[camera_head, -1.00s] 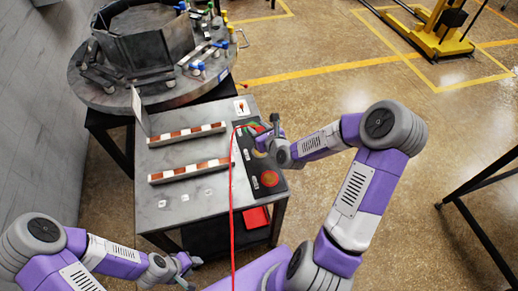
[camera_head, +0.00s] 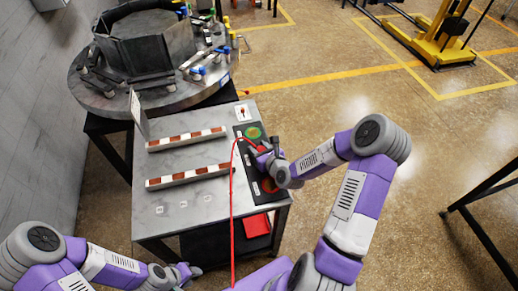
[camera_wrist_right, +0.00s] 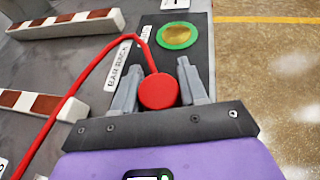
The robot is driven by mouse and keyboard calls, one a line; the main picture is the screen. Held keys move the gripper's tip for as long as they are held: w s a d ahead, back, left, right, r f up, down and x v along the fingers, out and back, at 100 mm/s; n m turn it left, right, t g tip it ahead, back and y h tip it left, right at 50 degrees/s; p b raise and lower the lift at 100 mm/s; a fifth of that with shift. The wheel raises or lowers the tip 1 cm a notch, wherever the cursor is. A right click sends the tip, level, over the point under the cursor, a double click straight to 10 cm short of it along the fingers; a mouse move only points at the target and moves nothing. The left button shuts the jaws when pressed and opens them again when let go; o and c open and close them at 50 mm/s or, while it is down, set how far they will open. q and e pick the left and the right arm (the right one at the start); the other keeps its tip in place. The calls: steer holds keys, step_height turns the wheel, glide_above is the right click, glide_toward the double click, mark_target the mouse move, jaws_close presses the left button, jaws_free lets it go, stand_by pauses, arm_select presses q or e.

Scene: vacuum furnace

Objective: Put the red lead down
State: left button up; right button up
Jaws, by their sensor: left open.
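The red lead (camera_head: 232,205) is a thin red cable. It runs up past the table's front and bends over to my right gripper (camera_head: 259,151), above the dark panel (camera_head: 240,156) on the table's right side. In the right wrist view, the lead's round red end (camera_wrist_right: 158,92) sits between the two fingers of the right gripper (camera_wrist_right: 160,85), which are closed around it. A green ring with a gold centre (camera_wrist_right: 177,36) lies on the panel beyond the fingers. A red round pad (camera_head: 270,186) is partly hidden by the right gripper. My left gripper (camera_head: 186,272) is open and empty, below the table's front left.
Two bars with copper and white blocks, a rear one (camera_head: 187,138) and a front one (camera_head: 190,177), lie on the grey table (camera_head: 205,215). A red bin (camera_head: 257,224) is under the table. A round furnace platform (camera_head: 110,95) stands behind.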

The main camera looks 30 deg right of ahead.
steer(key=o, duration=0.4)
steer(key=shift+r, duration=0.25)
steer(key=p+v, duration=0.2)
steer(key=v, duration=0.4)
steer(key=shift+s+d+r, duration=0.1)
steer(key=shift+s+r, duration=0.05)
steer(key=shift+s, duration=0.05)
steer(key=p+v, duration=0.2)
steer(key=v, duration=0.1)
steer(key=shift+r+p, duration=0.15)
steer(key=shift+p, duration=0.15)
steer(key=p+v, duration=0.1)
steer(key=p, duration=0.4)
steer(key=shift+s+r, duration=0.15)
steer(key=shift+s, duration=0.15)
steer(key=shift+s+p, duration=0.4)
steer(key=shift+p, duration=0.4)
